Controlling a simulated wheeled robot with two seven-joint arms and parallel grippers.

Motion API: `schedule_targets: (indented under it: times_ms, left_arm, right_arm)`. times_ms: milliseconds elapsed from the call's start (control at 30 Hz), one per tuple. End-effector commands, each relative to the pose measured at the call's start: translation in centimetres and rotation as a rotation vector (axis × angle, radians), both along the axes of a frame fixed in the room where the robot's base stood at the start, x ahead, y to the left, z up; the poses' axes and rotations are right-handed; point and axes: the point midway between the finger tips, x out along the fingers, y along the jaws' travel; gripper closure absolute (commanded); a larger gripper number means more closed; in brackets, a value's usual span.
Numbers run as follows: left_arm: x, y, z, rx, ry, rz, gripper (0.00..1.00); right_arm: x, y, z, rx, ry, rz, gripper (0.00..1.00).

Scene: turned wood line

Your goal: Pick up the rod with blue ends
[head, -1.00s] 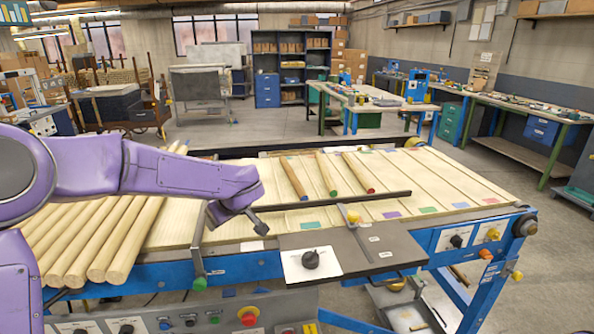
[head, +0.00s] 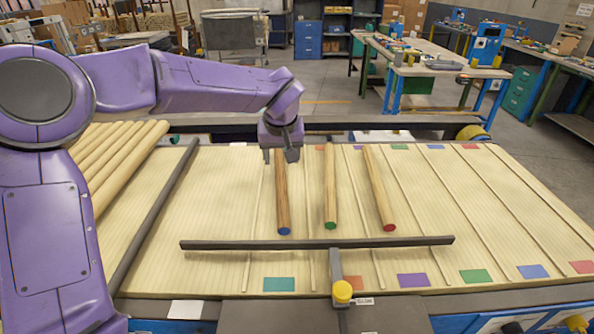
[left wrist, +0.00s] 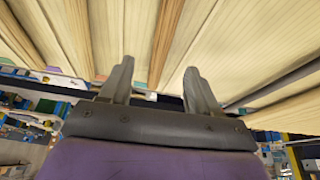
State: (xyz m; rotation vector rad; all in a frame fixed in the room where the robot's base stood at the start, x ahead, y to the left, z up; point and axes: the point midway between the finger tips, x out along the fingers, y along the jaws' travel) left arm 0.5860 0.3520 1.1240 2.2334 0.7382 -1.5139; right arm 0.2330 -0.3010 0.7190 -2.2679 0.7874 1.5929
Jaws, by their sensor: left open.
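The rod with the blue end (head: 283,205) lies lengthwise on the pale slatted table, leftmost of three short rods. Its near end is blue; its far end is hidden behind my left gripper. My left gripper (head: 281,158) points down over the far part of this rod, open. In the left wrist view the open fingers (left wrist: 160,82) stand on either side of a brown rod (left wrist: 166,42), which seems to be the same one; no blue end shows there. My right gripper is not in view.
A green-ended rod (head: 330,190) and a red-ended rod (head: 378,190) lie to the right. A dark bar (head: 317,243) crosses the table in front of the rods. Several long pale rods (head: 120,150) lie at left behind a dark rail (head: 155,215). Coloured patches mark the lanes.

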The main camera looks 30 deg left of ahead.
Motion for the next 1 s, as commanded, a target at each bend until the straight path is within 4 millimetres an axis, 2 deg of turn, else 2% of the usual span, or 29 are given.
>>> schedule_targets:
  times_ms: [167, 367, 600, 867, 1000]
  left_arm:
    - [0.2, 0.8, -2.8, 0.0, 0.001, 0.001, 0.38]
    - [1.7, 1.2, -5.5, 0.003, 0.008, 0.002, 0.38]
    - [3.3, 1.4, -9.6, 0.001, 0.01, 0.0, 0.38]
    - [3.4, 1.5, -10.1, 0.0, 0.007, 0.0, 0.38]
    - [3.4, 1.5, -10.0, 0.0, 0.007, 0.0, 0.84]
  right_arm:
    - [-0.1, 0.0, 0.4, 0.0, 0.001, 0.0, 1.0]
    - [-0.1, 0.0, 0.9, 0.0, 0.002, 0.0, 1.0]
    - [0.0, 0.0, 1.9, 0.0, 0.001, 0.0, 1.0]
    - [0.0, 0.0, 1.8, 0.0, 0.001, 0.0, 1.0]
    - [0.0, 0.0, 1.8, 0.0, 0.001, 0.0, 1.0]
